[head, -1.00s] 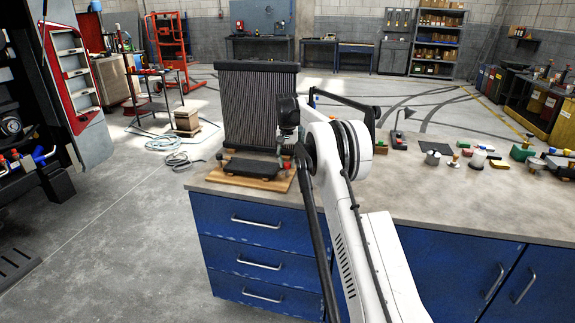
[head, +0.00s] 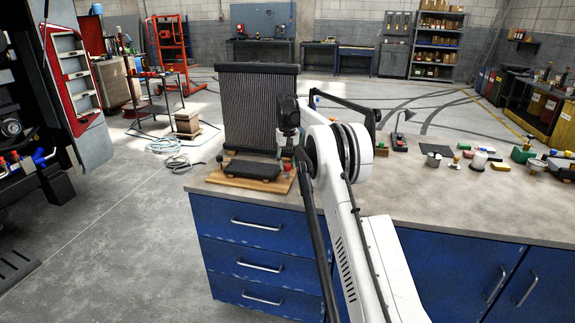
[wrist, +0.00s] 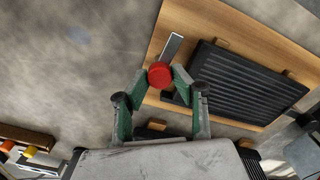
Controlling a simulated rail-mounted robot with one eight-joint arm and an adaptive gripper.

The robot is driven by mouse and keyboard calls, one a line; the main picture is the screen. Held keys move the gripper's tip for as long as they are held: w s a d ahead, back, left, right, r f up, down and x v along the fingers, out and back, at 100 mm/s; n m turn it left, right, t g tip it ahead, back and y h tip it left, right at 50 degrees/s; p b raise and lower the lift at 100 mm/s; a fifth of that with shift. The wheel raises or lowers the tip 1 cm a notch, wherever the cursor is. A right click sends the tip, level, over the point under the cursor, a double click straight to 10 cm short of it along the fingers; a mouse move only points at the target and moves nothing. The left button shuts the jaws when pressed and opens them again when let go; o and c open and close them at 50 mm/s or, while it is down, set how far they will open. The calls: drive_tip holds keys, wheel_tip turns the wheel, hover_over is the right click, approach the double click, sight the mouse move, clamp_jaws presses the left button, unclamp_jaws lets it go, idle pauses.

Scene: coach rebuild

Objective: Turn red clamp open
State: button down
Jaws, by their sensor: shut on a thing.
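The red clamp (wrist: 160,74) is a round red knob beside a short grey metal bar (wrist: 172,47), on a wooden board (wrist: 214,25) in the wrist view. My gripper (wrist: 158,79) has its green fingertips closed against the sides of the red knob. A black ribbed block (wrist: 240,84) lies on the board to the right of the knob. In the head view a small red spot of the clamp (head: 287,166) shows at the board's right end, just below my gripper (head: 287,152); the fingertips are small there.
A tall dark radiator core (head: 260,105) stands on the bench directly behind the board. Several small parts, including a green one (head: 523,153), lie on the bench's right side. The front middle of the grey worktop (head: 420,195) is clear.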

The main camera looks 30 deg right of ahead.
sight(287, 165)
drive_tip(key=c, duration=1.5)
unclamp_jaws()
drive_tip(key=shift+o, duration=0.2)
drive_tip(key=shift+r, duration=0.15)
wheel_tip(287, 165, up, 12)
